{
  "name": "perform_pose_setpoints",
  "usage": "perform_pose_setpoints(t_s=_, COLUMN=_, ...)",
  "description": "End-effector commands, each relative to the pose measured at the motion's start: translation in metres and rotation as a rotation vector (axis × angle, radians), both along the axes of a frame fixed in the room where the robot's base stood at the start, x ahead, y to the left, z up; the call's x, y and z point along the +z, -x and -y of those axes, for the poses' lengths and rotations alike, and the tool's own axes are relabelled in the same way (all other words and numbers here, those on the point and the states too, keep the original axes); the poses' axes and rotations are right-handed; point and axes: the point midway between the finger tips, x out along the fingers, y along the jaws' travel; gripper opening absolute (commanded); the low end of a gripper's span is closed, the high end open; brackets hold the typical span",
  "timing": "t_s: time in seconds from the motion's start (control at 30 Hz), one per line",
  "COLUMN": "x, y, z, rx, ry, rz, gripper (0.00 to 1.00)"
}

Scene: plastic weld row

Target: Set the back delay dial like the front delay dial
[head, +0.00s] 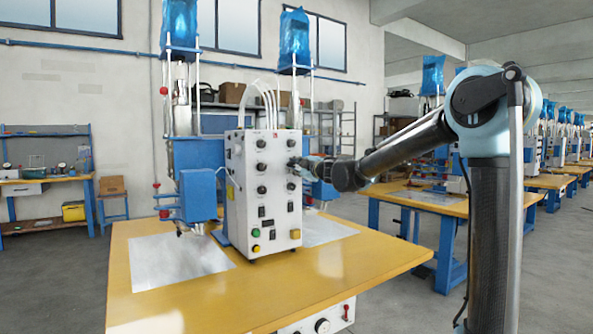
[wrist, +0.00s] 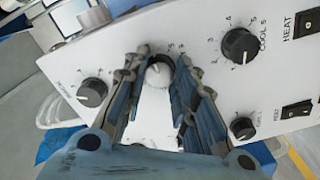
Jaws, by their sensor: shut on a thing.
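The white control box (head: 262,215) carries two columns of black dials. My gripper (head: 297,163) is at the middle dial of the right column and hides it in the head view. In the wrist view my gripper (wrist: 158,85) has its fingers on both sides of that dial (wrist: 158,74), shut on it. Its pointer and most of its scale are not readable. The middle dial of the left column (head: 261,167) is uncovered in the head view, its setting too small to read; my gripper hides it in the wrist view. No delay label is legible.
In the wrist view, the cool dial (wrist: 240,45) and another dial (wrist: 92,92) flank the held one. A lower dial (wrist: 242,128) and the heat switch (wrist: 303,24) are close by. The box stands on a yellow table (head: 270,290) beside a blue machine (head: 198,195).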

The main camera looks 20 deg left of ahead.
Motion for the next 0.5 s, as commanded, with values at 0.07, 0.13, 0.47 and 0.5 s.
perform_pose_setpoints(t_s=0.07, x=-0.0011, y=0.0005, z=0.0006, rx=0.0, ry=0.046, rz=0.054, gripper=0.02)
perform_pose_setpoints(t_s=0.13, x=-0.0012, y=0.0007, z=0.0006, rx=0.0, ry=0.09, rz=0.105, gripper=0.02)
perform_pose_setpoints(t_s=0.47, x=-0.0017, y=0.0011, z=0.0005, rx=0.001, ry=0.293, rz=0.343, gripper=0.02)
perform_pose_setpoints(t_s=0.5, x=-0.0018, y=0.0011, z=0.0005, rx=0.002, ry=0.318, rz=0.373, gripper=0.02)
